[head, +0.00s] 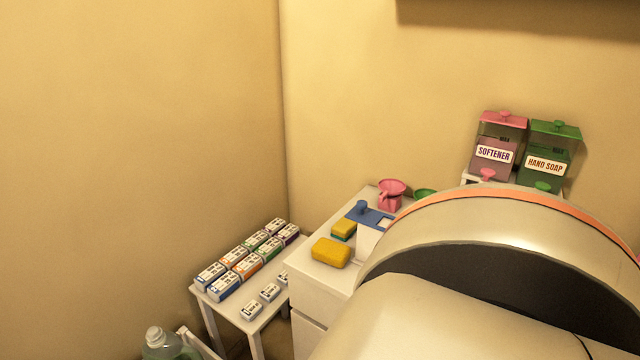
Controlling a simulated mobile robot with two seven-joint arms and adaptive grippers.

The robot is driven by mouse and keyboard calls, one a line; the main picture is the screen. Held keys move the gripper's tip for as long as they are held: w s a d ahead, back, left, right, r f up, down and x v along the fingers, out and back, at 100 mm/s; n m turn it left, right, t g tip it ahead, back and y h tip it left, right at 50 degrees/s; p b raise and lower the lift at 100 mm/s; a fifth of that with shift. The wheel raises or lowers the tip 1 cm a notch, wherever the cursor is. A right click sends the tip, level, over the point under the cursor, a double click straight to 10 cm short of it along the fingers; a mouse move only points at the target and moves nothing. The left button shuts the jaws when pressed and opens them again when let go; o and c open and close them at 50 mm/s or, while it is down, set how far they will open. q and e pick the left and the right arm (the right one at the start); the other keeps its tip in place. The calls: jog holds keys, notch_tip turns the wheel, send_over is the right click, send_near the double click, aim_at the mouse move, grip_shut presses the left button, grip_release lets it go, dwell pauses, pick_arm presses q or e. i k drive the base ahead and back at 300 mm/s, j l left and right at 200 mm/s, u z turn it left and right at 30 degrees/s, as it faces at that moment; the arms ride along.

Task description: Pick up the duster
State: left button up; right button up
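I cannot make out a duster anywhere in the head view. Neither of my grippers shows in this view. A large cream curved form with an orange stripe fills the lower right, close to the camera, and hides what lies behind it.
A white cabinet (310,296) bears a yellow block (330,252), a yellow-green sponge (343,229), a blue-lidded container (371,214) and a pink scoop (391,195). A low white table (232,312) holds several small boxes (246,265). Softener (496,154) and hand soap (545,165) dispensers stand at the back right.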

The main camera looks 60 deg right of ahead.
aim_at(331, 252)
jog(key=j+z, duration=0.25)
jog(key=z, duration=0.15)
jog(key=j+z, duration=0.4)
jog(key=l+z, duration=0.1)
jog(key=z, duration=1.2)
